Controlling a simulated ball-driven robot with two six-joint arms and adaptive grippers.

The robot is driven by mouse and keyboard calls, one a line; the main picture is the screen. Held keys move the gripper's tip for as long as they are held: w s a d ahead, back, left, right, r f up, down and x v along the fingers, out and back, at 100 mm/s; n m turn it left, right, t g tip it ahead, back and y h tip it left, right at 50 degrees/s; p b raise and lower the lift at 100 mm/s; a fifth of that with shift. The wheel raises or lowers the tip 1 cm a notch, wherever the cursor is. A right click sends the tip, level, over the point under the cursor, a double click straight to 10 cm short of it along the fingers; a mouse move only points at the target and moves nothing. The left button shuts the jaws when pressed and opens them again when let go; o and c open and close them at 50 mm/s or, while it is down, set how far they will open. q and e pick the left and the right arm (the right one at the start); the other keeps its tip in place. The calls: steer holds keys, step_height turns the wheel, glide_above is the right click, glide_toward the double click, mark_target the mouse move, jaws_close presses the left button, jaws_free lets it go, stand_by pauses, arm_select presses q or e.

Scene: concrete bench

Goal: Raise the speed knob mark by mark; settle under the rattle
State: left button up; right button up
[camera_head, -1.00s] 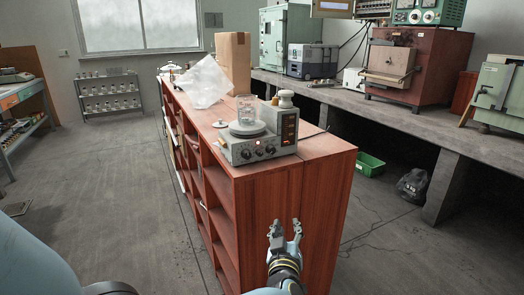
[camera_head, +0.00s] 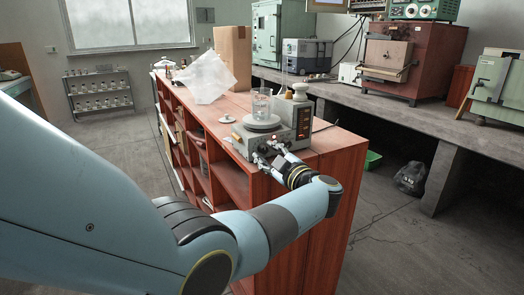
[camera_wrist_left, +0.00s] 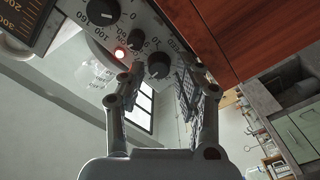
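The grey hotplate stirrer (camera_head: 245,140) stands on the near end of the red-brown cabinet, with a clear glass beaker (camera_head: 262,104) on its round plate. My left gripper (camera_head: 267,153) is at the panel. In the wrist view its open fingers (camera_wrist_left: 162,78) lie either side of the first knob, with gaps visible; contact cannot be told. My right gripper is out of view.
The cabinet top (camera_head: 325,143) ends close to the stirrer. Behind are a crumpled clear sheet (camera_head: 205,78) and a cardboard box (camera_head: 232,57). A concrete bench (camera_head: 430,105) with instruments runs along the right.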

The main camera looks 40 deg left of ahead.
arm_select(q)
steer(key=shift+w+a, duration=0.15)
steer(key=shift+a, duration=0.3)
steer(key=shift+d+r, duration=0.1)
steer(key=shift+d, duration=0.05)
steer(key=shift+c, duration=1)
jaws_close()
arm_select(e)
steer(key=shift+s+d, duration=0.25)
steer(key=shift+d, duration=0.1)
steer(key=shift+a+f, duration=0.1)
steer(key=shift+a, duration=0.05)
